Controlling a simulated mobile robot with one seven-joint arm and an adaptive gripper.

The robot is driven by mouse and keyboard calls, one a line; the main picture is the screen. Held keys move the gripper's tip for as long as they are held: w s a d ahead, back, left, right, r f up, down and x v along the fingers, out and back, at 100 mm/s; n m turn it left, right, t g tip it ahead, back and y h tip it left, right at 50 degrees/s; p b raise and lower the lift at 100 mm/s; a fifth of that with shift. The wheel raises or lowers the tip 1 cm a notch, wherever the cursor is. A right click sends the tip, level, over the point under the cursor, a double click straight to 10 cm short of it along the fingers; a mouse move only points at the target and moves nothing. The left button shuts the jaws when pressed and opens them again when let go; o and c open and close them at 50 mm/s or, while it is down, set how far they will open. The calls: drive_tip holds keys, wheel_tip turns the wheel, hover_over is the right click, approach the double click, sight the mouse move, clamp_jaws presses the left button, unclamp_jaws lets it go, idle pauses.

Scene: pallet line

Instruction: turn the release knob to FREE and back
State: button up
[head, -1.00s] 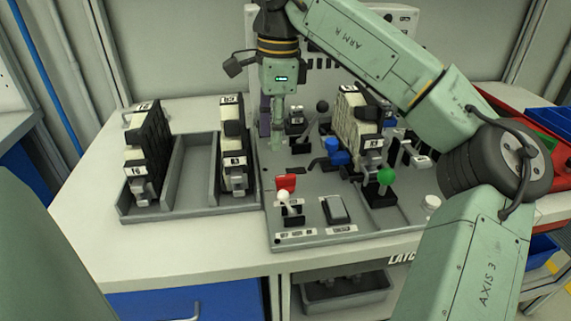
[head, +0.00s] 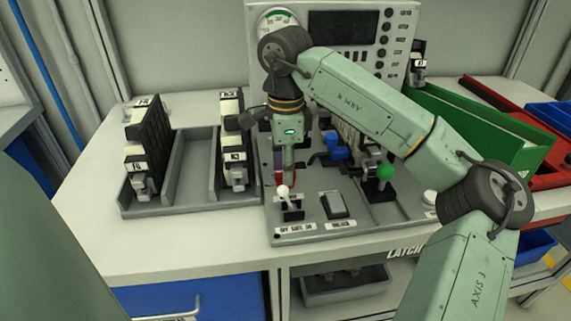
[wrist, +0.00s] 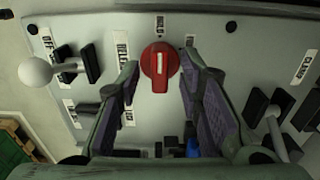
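The red release knob (wrist: 159,72) is in the middle of the wrist view, on a light grey panel, with a pale mark on its grip. A label reading HOLD (wrist: 160,25) is just above it. Another label (wrist: 190,41), partly covered by a finger, is to its upper right. My gripper (wrist: 159,84) is open, with one finger on each side of the knob and gaps showing between. In the head view my gripper (head: 285,172) points down over the panel. A sliver of the red knob (head: 279,180) shows beside it; the rest is hidden.
A white-ball toggle lever (head: 283,190) stands close in front of my gripper. A rocker switch (head: 335,205), a green-ball lever (head: 386,172) and a blue handle (head: 335,146) are to the right. A grey tray (head: 190,208) with modules is left; a green bin (head: 480,130) is right.

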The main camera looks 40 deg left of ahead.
drive_tip(key=shift+c, duration=0.5)
clamp_jaws()
drive_tip(key=shift+m, duration=0.3)
drive_tip(key=m+b, duration=0.1)
drive_tip(key=m, duration=0.4)
drive_tip(key=shift+b, duration=0.4)
drive_tip(key=m+b, duration=0.1)
drive_tip(key=m, duration=0.5)
idle(0.5)
drive_tip(key=shift+o, duration=0.5)
unclamp_jaws()
